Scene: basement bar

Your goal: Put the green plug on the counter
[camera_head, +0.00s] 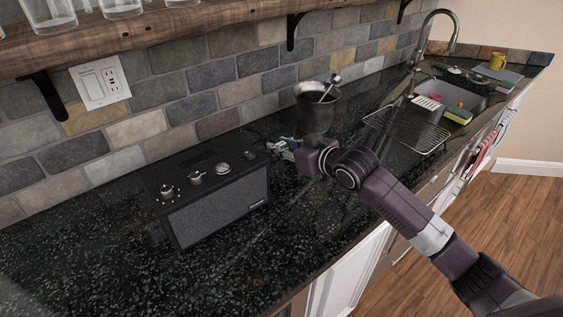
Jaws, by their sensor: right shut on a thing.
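My right gripper (280,147) is low over the dark counter (110,230), beside the right end of the black radio (208,195). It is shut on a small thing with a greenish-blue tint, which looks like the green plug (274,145). The gripper and the small size hide most of its shape. A thin dark cord (252,133) shows behind the radio near the fingertips. I cannot tell whether the plug touches the counter. My left gripper is not in view.
A dark metal bucket (316,110) with utensils stands behind the gripper. A wire rack (405,131) and sink (470,98) with a faucet (440,25) are to the right. A wall outlet (100,82) and wooden shelf (150,32) are at upper left. The counter left of the radio is clear.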

